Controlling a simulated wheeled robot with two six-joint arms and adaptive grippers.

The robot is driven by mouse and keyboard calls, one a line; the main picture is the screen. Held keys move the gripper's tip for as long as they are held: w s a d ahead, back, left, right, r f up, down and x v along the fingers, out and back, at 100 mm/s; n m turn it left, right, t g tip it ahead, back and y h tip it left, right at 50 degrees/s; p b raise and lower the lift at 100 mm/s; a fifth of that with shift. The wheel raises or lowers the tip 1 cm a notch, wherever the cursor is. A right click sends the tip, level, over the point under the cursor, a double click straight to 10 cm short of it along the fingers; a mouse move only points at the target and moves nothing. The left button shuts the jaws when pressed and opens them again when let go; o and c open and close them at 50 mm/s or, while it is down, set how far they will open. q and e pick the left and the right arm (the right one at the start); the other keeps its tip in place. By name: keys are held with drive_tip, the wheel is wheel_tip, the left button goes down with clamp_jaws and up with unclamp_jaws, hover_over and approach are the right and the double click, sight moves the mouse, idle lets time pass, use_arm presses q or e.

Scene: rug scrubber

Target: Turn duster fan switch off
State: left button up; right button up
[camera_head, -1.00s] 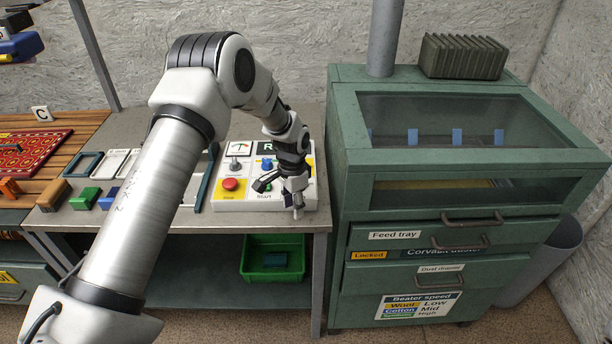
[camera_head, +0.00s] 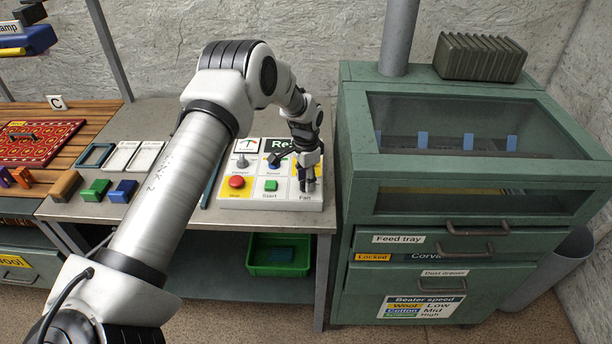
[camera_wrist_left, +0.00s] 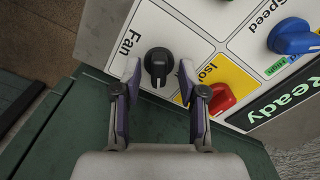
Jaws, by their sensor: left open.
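The fan switch is a black rotary knob (camera_wrist_left: 158,62) beside the label "Fan" on the white control panel (camera_head: 262,203). In the left wrist view it stands between the two fingertips of my left gripper (camera_wrist_left: 158,82), which is open. I cannot tell whether a finger touches the knob. In the head view my left gripper (camera_head: 306,186) is over the panel's right side, above the "Fan" label, and hides the knob. My right gripper is not in view.
Close to the knob are a red isolator knob (camera_wrist_left: 220,98) and a blue speed knob (camera_wrist_left: 292,37). The panel also has a red stop button (camera_head: 236,182) and a green start button (camera_head: 271,186). The green duster cabinet (camera_head: 362,190) stands right of the bench.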

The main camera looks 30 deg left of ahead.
use_arm(q)
drive_tip(key=shift+s+r, duration=0.1)
clamp_jaws()
drive_tip(key=shift+n, duration=1.4)
drive_tip(key=n, duration=0.9)
drive_tip(key=shift+n, duration=0.3)
